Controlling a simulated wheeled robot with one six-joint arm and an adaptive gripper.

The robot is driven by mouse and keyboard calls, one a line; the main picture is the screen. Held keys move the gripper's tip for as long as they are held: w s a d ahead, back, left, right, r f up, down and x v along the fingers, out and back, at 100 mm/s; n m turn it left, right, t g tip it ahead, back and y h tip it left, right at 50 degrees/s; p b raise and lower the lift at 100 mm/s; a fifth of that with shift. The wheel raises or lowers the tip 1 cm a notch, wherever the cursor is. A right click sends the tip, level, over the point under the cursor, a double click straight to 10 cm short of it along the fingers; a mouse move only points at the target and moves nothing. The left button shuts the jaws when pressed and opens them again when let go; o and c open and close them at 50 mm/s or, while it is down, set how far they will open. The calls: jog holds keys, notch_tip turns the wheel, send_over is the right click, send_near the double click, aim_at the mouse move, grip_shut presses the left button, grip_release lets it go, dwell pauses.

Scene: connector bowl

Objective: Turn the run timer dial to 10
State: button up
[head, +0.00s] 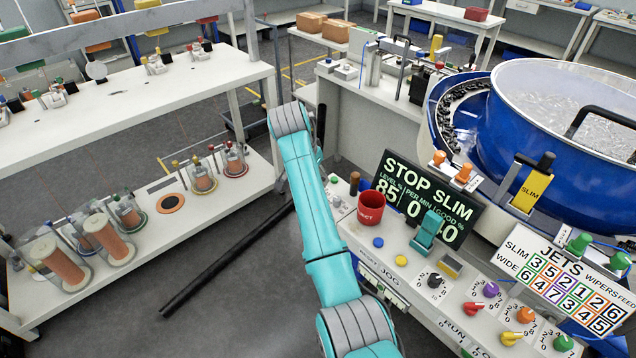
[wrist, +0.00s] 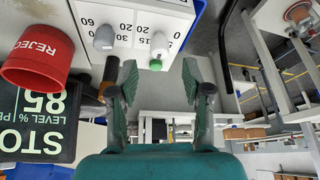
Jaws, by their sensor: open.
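No readable label names the run timer dial. In the wrist view, a grey knob (wrist: 104,38) stands on a white panel with numbers such as 20 and 60 around it. In the head view the gripper is not clearly visible. A black dial with numbers (head: 436,281) sits on the panel there.
A red REJECT cup (head: 371,207) and a brown-topped post (wrist: 107,78) stand close to the knobs. A STOP SLIM display (head: 425,200) is behind the panel. Coloured knobs, such as a purple one (head: 491,290), fill the panel's right. A blue bowl (head: 560,110) stands behind.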

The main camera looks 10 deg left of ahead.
jog(key=v, duration=0.6)
jog(key=shift+s, duration=0.1)
dwell(0.3)
